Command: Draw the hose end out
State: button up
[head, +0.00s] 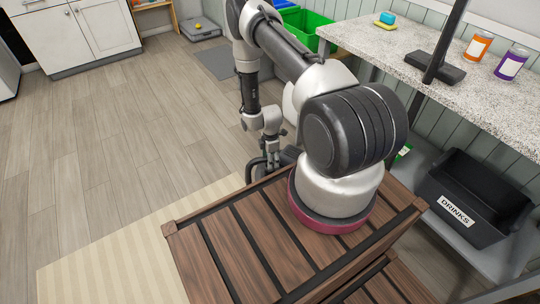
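My gripper (268,162) hangs low beyond the far edge of my base, near the floor. It is small, dark and partly hidden by my own arm and base. I cannot tell whether its fingers are open or shut, or whether anything is between them. I cannot make out a hose or a hose end in the head view.
A speckled counter (405,62) at right bears a black stand (436,68), an orange can (476,47) and a purple can (511,64). Below is a black DRINKS bin (470,190). Green bins (307,27) stand behind. Floor (110,135) at left is clear.

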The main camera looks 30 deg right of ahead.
jog(key=shift+f, duration=2.75)
jog(key=c, duration=1.1)
jog(key=shift+r, duration=3)
